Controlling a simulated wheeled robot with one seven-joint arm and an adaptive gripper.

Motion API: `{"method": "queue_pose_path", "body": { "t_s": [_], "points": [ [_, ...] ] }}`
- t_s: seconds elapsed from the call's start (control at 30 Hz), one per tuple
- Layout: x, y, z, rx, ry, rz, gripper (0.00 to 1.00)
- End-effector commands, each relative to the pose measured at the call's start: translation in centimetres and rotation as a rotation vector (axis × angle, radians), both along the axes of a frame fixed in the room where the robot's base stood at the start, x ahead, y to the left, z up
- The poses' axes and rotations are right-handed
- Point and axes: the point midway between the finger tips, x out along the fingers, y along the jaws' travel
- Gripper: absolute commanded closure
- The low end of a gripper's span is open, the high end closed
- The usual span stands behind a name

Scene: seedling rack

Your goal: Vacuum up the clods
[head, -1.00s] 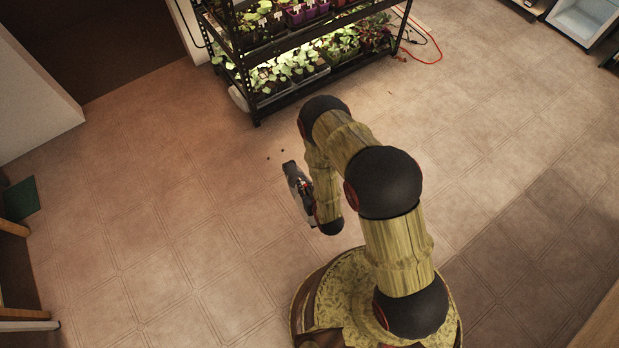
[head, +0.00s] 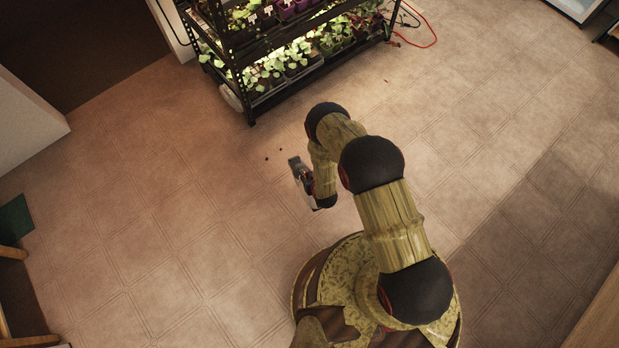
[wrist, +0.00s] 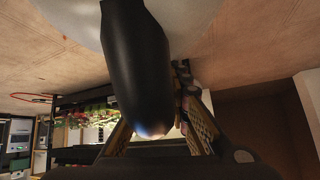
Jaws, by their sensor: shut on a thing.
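My gripper (head: 310,180) is shut on a hand vacuum (head: 296,166) low over the floor, just left of my arm. In the wrist view, the vacuum's black body (wrist: 138,65) runs between the fingers of my gripper (wrist: 160,128). A pale part of it shows at the top. Two small dark clods lie on the tiled floor: one clod (head: 267,159) to the left of the vacuum's dark front end, and another clod (head: 282,148) just up and left of it. The nozzle is apart from both in the picture; its height above the floor cannot be told.
A black seedling rack (head: 251,121) with lit plants stands beyond the clods. A red cord (head: 434,38) lies on the floor at its right. A small reddish speck (head: 386,81) lies near the rack. A green item (head: 15,219) is at far left. The floor between is clear.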

Motion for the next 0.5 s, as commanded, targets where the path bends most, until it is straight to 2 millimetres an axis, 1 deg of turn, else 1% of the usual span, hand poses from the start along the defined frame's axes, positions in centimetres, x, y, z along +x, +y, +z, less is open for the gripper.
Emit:
{"method": "queue_pose_path", "body": {
  "t_s": [0.03, 0.07, 0.23, 0.5],
  "points": [
    [0.58, 0.16, 0.21, -0.001, 0.003, 0.001, 1.0],
    [0.63, 0.18, 0.16, -0.004, 0.008, 0.002, 1.0],
    [0.26, 0.08, -0.19, -0.018, 0.05, 0.004, 1.0],
    [0.31, 0.1, -0.52, -0.03, 0.086, 0.005, 1.0]
  ]
}}
